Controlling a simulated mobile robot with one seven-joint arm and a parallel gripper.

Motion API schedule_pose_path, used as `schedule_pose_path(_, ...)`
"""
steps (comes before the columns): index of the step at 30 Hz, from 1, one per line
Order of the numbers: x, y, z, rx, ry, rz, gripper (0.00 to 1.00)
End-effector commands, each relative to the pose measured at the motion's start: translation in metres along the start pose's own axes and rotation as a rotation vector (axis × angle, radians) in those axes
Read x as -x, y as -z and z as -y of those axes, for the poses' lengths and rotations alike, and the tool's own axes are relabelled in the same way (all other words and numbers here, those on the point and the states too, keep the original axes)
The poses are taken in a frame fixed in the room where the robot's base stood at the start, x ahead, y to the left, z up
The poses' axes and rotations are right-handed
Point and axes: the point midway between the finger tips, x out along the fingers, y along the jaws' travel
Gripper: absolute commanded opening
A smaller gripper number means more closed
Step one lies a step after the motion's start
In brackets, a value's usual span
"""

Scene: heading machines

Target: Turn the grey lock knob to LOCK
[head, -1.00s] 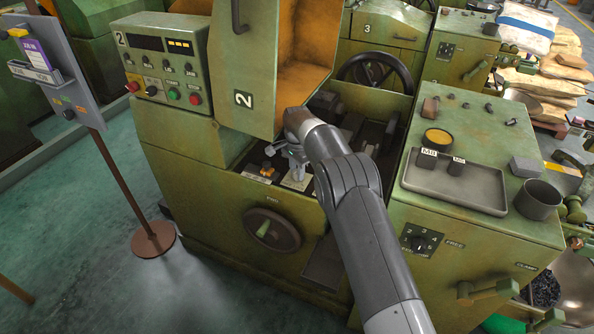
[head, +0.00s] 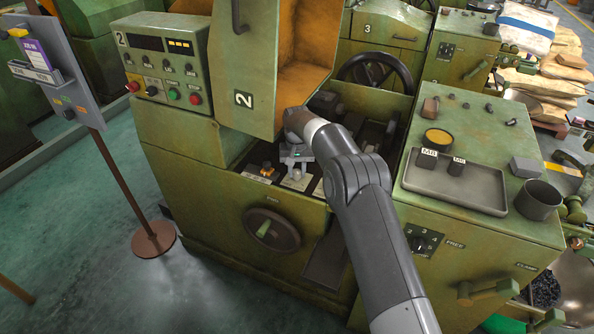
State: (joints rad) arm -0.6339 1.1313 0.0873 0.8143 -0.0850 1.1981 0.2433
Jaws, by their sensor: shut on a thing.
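A small grey knob (head: 296,174) stands over a pale label plate (head: 297,184) on the narrow ledge of machine 2, above the front handwheel. I take it to be the lock knob; the plate's lettering is too small to read. My gripper (head: 296,165) is at this knob, reaching over from the right, and is shut on it. The fingers are small in the head view and partly hidden by my wrist. I cannot tell which mark the knob points to.
A brass-coloured knob (head: 267,168) sits close on the left. The raised guard (head: 270,65) hangs just above my wrist. The handwheel (head: 271,230) is below. On the right, a grey tray (head: 480,195) and dark cup (head: 538,199) stand on the green cabinet.

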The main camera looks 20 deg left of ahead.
Motion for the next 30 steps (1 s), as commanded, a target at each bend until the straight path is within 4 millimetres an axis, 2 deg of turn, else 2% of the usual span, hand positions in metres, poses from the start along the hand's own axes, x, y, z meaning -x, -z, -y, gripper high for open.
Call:
schedule_pose_path(13, 0.0002, -0.0006, 0.0007, 0.279, 0.001, 0.002, 0.05)
schedule_pose_path(30, 0.0001, -0.0007, 0.0008, 0.344, 0.001, 0.002, 0.05)
